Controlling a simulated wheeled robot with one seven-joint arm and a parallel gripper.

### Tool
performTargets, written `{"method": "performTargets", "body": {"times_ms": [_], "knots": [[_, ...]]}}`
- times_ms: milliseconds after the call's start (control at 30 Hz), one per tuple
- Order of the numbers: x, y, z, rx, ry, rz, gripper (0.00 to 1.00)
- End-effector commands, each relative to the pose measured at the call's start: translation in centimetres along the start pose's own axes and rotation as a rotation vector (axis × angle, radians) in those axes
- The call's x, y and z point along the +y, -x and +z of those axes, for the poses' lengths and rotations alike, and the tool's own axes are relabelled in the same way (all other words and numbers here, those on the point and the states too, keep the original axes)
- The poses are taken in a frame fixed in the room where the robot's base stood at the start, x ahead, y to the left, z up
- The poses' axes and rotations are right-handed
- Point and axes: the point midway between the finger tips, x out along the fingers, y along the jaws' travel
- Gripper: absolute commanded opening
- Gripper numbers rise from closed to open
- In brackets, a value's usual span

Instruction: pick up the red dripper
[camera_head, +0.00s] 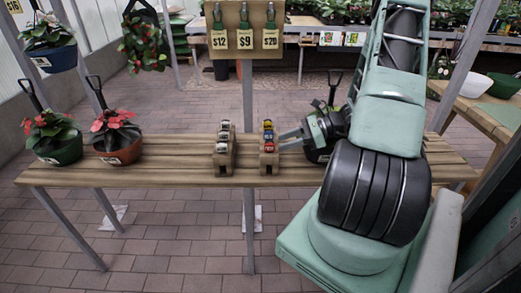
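The red dripper (269,148) looks like a small red item at the near end of a wooden rack (268,171) on the slatted bench. A yellow item and a blue item sit behind it in the same rack. My gripper (279,141) comes in from the right, just beside this rack. Its two grey fingers point left and stand apart, with nothing seen between them. The fingertips are close to the red dripper; whether they touch it I cannot tell.
A second wooden rack (223,163) with several pale and dark items stands to the left. Two potted plants, one in a green pot (60,148) and one in a red pot (118,150), stand at the bench's left. A dark pot (318,154) stands behind my gripper.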

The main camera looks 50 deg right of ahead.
Motion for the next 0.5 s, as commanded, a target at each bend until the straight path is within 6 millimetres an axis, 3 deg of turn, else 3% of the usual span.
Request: {"method": "performTargets", "body": {"times_ms": [500], "knots": [[-0.3,-6.1,0.5,0.001,0.002,0.005,0.38]]}}
